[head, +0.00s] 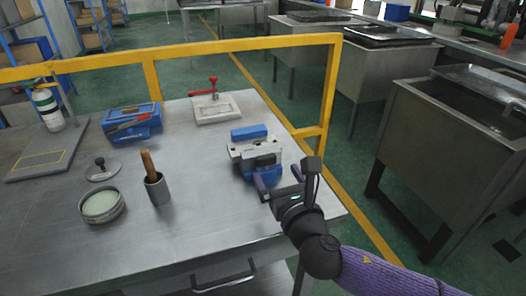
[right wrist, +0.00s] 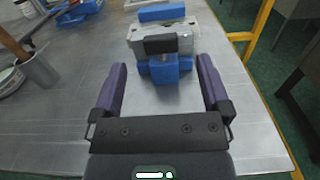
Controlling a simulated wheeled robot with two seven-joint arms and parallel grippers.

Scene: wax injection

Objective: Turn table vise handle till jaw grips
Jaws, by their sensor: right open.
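The table vise (head: 243,152), grey and blue, sits on the metal table near its right edge; it also shows at the top middle of the right wrist view (right wrist: 180,40). A dark block (right wrist: 160,45) is on its near face; I cannot tell whether this is the handle. A blue bar (head: 248,132) lies along its far side. My right gripper (head: 279,178) is just on the near side of the vise. Its purple fingers are spread wide in the right wrist view (right wrist: 162,66), pointing at the vise, with nothing held between them. My left gripper is out of view.
On the metal table (head: 200,200) are a white plate with a red clamp (head: 212,107), a blue tool bin (head: 133,124), a cup with a wooden-handled tool (head: 157,188) and a round dish (head: 101,206). A yellow rail (head: 200,48) stands behind the table. The table's middle is clear.

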